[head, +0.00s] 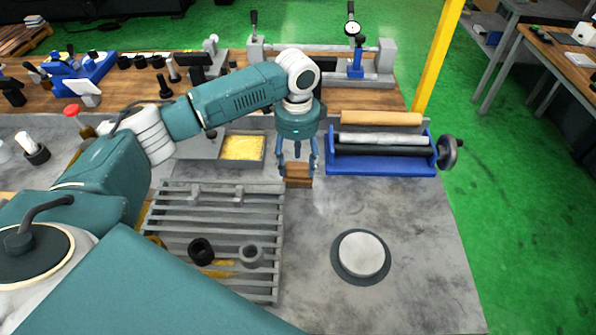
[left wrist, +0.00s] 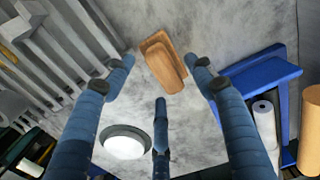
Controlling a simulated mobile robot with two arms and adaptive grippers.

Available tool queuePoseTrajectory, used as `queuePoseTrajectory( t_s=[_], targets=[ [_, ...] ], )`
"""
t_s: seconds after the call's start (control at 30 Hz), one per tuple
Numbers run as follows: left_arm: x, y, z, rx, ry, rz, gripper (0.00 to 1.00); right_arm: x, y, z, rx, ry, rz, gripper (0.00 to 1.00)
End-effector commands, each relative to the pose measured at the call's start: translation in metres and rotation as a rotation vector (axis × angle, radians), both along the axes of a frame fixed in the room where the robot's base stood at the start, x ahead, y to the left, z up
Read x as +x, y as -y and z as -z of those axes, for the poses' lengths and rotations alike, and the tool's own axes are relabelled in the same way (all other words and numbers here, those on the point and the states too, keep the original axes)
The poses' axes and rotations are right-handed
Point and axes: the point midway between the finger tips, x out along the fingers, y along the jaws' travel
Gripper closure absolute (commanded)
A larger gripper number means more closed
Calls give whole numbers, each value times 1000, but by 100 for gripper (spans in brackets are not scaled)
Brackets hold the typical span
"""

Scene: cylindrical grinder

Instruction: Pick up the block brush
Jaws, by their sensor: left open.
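The block brush, a small brown wooden block (head: 298,181), lies on the grey metal table just right of the slatted rack. It also shows in the left wrist view as a wooden block with a rounded, narrower upper part (left wrist: 164,62). My left gripper (head: 298,163) points down above the brush, its blue fingers spread. In the left wrist view the open fingers (left wrist: 160,75) stand around the line to the brush, and nothing is between them. Part of the brush is hidden behind the fingers in the head view. My right gripper is not in view.
A blue roller stand (head: 380,168) with a crank stands close right of the brush. The grey slatted rack (head: 222,222) is on the left, holding dark rings. A tray of yellow material (head: 242,148) lies behind it. A round white disc (head: 361,254) sits in front. Bare table lies between.

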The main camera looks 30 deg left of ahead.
Motion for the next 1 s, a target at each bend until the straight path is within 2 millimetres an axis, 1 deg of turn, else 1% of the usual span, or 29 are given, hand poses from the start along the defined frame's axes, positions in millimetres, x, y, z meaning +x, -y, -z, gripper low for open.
queuePoseTrajectory(
  t_s=[0.03, 0.1, 0.2, 0.3, 0.47, 0.57, 0.6, 0.73, 1.0],
  targets=[
    [0, 2, 4, 0, -4, 0, 45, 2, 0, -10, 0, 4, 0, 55],
    [0, 1, 16, 0, -4, -1, 45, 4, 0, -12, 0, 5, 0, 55],
    [1, 1, 25, 0, -1, -1, 45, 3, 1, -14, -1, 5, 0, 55],
    [1, 1, 29, 0, 1, 0, 45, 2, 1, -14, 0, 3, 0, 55],
    [1, 1, 30, 0, 1, 0, 45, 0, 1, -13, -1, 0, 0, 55],
    [1, 1, 30, 0, 1, 0, 63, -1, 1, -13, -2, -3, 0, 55],
    [1, 1, 30, 0, 1, 0, 71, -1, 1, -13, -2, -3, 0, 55],
    [1, 1, 29, 0, 1, 0, 96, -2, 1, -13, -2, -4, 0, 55],
    [1, 1, 28, 0, 2, 0, 96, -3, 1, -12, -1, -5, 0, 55]
  ],
)
